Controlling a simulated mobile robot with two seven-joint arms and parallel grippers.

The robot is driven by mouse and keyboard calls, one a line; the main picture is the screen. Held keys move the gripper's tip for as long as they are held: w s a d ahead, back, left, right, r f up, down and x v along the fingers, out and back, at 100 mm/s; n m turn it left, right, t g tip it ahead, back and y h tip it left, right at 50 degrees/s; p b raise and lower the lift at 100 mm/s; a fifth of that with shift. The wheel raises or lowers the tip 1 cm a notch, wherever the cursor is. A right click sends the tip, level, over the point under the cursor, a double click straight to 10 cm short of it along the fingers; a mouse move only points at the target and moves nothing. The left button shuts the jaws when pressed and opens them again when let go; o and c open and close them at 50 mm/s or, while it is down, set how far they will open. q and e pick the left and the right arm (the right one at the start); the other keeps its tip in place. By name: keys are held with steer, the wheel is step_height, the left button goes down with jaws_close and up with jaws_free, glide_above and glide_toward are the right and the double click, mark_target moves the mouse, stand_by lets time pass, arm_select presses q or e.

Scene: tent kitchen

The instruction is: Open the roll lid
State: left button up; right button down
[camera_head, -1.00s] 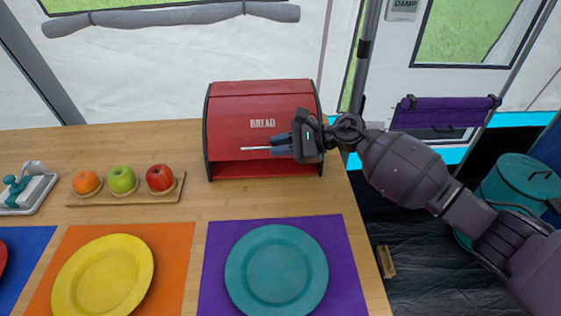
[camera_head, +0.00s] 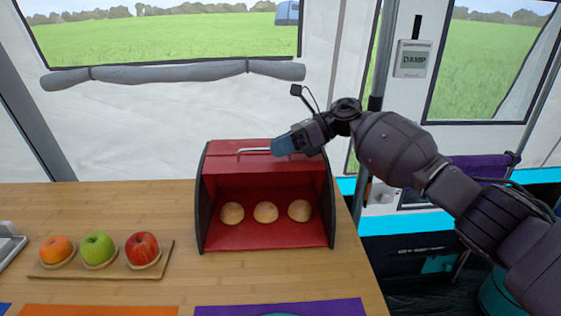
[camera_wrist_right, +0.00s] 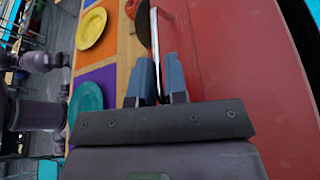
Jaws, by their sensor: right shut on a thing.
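The red bread box (camera_head: 265,235) with dark side panels stands at the back right of the wooden table. Its roll lid (camera_head: 225,162) is raised, and the front is open. Three round buns (camera_head: 265,212) sit in a row inside. My right gripper (camera_head: 280,146) is shut on the lid's silver handle (camera_head: 250,150) at the top front of the box. In the right wrist view the handle (camera_wrist_right: 155,35) passes between the blue fingers (camera_wrist_right: 159,80), beside the red lid (camera_wrist_right: 245,65). My left gripper is not in view.
A wooden board (camera_head: 70,271) with an orange, a green apple and a red apple lies left of the box. Yellow (camera_wrist_right: 91,28) and teal (camera_wrist_right: 86,102) plates lie on mats at the table's front. Tent wall stands behind.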

steer(key=shift+w+m+g+b, duration=0.3)
steer(key=shift+w+m+b, duration=0.1)
steer(key=shift+w, duration=0.6)
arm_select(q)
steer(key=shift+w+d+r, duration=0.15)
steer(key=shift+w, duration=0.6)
arm_select(e)
steer(key=shift+w, duration=0.1)
steer(key=c, duration=1.2)
jaws_free()
steer(key=shift+c, duration=0.2)
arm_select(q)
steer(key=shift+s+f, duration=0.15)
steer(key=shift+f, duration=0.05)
arm_select(e)
steer(key=shift+d+r, duration=0.1)
steer(key=v, duration=0.7)
steer(key=shift+d, duration=0.25)
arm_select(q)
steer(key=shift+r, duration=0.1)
